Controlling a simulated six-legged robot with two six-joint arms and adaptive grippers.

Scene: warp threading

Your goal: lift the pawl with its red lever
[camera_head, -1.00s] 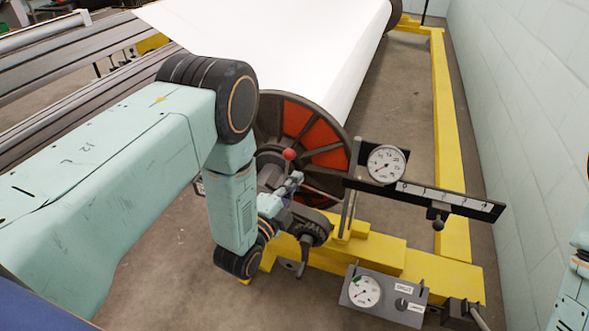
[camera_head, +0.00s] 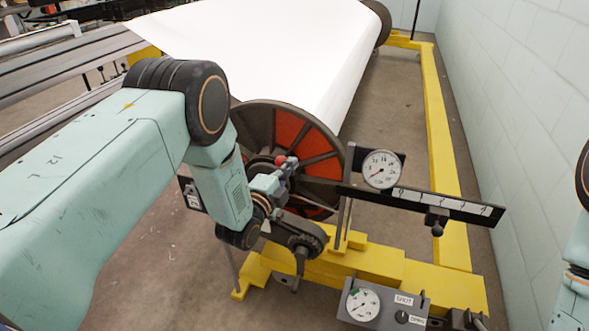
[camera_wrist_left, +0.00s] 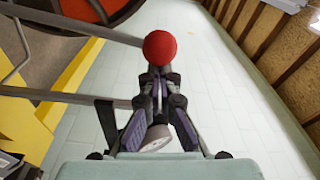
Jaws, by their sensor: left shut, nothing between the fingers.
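The lever's round red knob (camera_head: 281,160) stands in front of the hub of the beam's flanged end disc. It also shows in the left wrist view (camera_wrist_left: 160,47), just beyond the fingertips. My left gripper (camera_head: 288,167) is right at the knob, on its near right side. In the left wrist view the fingers (camera_wrist_left: 158,78) are shut and empty, their tips together just below the knob. I cannot tell whether they touch it. The lever's shaft and the pawl are hidden behind the gripper and arm. My right gripper is out of view.
The beam's dark disc with red panels (camera_head: 322,165) stands behind the gripper. A black bar with a scale (camera_head: 445,203) and a round gauge (camera_head: 381,169) extends to the right. A yellow frame (camera_head: 375,262) and a grey control box (camera_head: 385,305) lie below. A pale wall (camera_head: 525,110) closes the right side.

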